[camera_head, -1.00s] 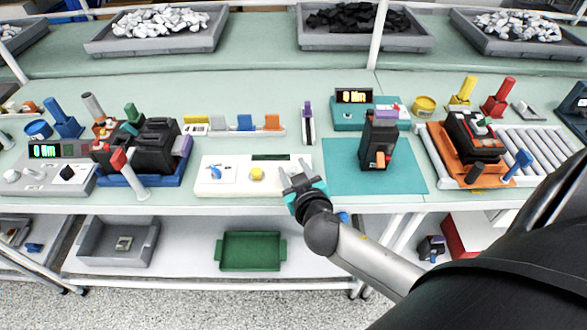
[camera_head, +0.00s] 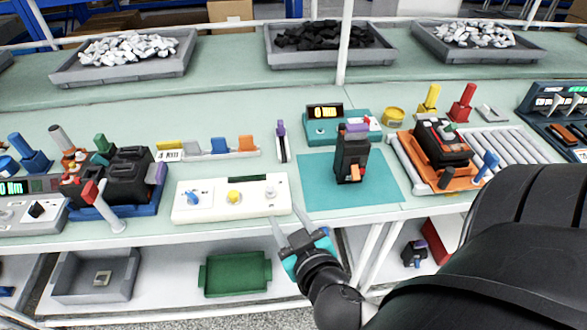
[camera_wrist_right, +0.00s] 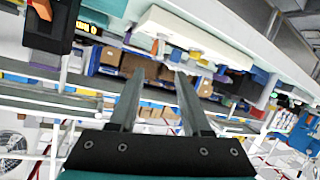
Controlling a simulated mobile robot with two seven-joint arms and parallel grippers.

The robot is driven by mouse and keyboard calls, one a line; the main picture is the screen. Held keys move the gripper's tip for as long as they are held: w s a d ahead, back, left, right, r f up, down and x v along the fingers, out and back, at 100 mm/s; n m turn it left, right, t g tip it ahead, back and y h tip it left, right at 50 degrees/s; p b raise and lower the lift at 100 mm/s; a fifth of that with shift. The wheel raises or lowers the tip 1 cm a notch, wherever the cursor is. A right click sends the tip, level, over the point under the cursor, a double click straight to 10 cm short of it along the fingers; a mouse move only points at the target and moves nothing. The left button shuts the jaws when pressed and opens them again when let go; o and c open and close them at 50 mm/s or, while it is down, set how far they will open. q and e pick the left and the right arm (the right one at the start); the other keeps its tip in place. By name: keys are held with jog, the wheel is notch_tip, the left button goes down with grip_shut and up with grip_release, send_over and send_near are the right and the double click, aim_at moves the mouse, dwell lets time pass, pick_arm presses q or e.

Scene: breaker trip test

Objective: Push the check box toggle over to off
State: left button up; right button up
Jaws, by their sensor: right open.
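The white check box (camera_head: 218,211) lies near the front edge of the bench in the head view. It carries a blue knob (camera_head: 194,197), a yellow button (camera_head: 234,196) and, at its right end, a small grey toggle (camera_head: 271,192). Which way the toggle leans is too small to tell. My right gripper (camera_head: 286,217) is open and empty, with its fingers pointing toward the box's right front corner, below and right of the toggle. In the right wrist view, the open fingers (camera_wrist_right: 158,78) have nothing between them. My left gripper is out of view.
A black breaker (camera_head: 350,160) stands on a teal mat (camera_head: 385,190) right of the box. Black units in a blue tray (camera_head: 140,207) with a red-ended lever (camera_head: 93,193) stand to the left. A slim purple-topped stand (camera_head: 282,142) is behind the box.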

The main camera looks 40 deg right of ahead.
jog(key=shift+v, duration=1.75)
jog(key=shift+w, duration=0.1)
jog(key=s+a+f+n+g+y, duration=0.1)
jog(key=s+f+g, duration=0.1)
jog(key=f, duration=0.8)
jog(key=s+a+f+n+g+y+b, duration=0.1)
jog(key=s+f+g, duration=0.15)
jog(key=f, duration=0.75)
jog(key=s+a+f+n+g+y, duration=0.1)
jog(key=s+f+g, duration=0.1)
jog(key=f, duration=0.7)
jog(key=s+f+g+y, duration=0.1)
jog(key=s+f+g, duration=0.5)
jog(key=s+f, duration=1.1)
jog(key=shift+s+d+b, duration=0.3)
jog(key=shift+s+b, duration=0.1)
